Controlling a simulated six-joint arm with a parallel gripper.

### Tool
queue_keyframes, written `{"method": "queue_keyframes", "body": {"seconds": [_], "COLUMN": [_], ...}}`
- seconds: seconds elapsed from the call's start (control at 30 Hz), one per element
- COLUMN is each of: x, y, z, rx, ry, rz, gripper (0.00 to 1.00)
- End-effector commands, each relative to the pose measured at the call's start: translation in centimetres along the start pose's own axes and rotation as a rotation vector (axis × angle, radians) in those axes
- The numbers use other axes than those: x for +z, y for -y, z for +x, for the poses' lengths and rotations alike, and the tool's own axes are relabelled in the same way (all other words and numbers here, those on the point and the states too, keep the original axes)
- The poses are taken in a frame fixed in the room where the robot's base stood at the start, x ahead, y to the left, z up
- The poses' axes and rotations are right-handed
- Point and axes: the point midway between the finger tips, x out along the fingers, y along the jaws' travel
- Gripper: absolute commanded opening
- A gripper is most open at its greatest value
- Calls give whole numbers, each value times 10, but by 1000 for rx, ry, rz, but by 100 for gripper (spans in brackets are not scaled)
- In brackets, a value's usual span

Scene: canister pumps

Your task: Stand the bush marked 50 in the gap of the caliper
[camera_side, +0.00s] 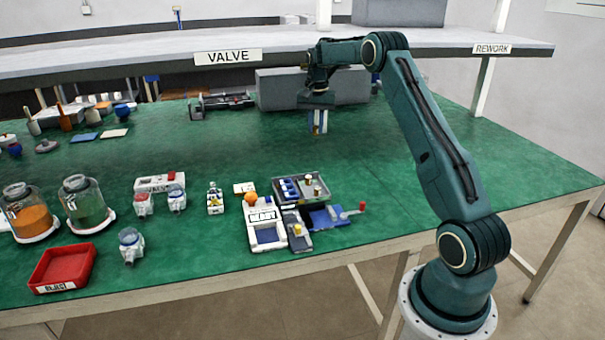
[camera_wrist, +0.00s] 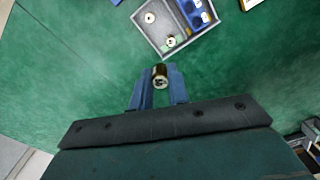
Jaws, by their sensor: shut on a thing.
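My gripper (camera_side: 318,131) is above the green table toward the back. In the wrist view its blue fingers (camera_wrist: 159,80) are shut on a small brass-coloured bush (camera_wrist: 160,70), whose pale end face has dark marks too small to read. In the side view the bush is hard to make out between the fingers. A long dark tool with upright jaws, which looks like the caliper (camera_side: 222,103), lies at the back left of my gripper. Part of a grey and dark thing, possibly the caliper, shows at the wrist view's right edge (camera_wrist: 305,146).
A grey tray (camera_wrist: 146,36) holds loose bushes and a blue holed block (camera_wrist: 197,12); it shows at the front in the side view. A grey block (camera_side: 275,90) stands behind my gripper, below the shelf (camera_side: 140,50). Jars and a red bin (camera_side: 62,268) are at left. Mid-table is clear.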

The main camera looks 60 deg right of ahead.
Motion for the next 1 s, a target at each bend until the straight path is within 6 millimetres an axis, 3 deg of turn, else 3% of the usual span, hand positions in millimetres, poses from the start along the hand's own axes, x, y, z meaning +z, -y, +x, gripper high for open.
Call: {"method": "queue_keyframes", "body": {"seconds": [0.57,0.77,1.0], "x": [8,29,71], "y": [5,18,34], "z": [6,21,49], "rx": [0,1,2], "ry": [0,1,2], "rz": [-5,-16,-34], "gripper": [0,0,0]}}
